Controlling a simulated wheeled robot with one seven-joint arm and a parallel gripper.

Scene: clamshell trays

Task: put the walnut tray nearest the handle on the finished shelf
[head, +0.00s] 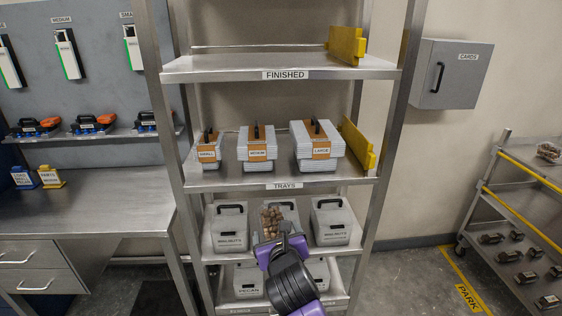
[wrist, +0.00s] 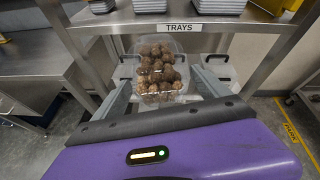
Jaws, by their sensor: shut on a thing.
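A clear clamshell tray of walnuts (head: 278,222) is held in front of the lower part of the rack. In the wrist view the walnut tray (wrist: 158,76) sits between the two grey fingers of my gripper (wrist: 165,88). My gripper (head: 281,240) is shut on the tray, below the TRAYS shelf level in the head view. The FINISHED shelf (head: 250,67) is the top shelf in view, and its surface is bare except for a yellow bracket (head: 346,45) at its right end.
The TRAYS shelf (head: 225,180) holds stacks of small, medium and large trays. Lidded bins (head: 331,224) stand below. A cart (head: 515,208) at right holds another clear tray (head: 549,152) and several dark items. A workbench (head: 90,210) is at left. Rack posts flank the shelves.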

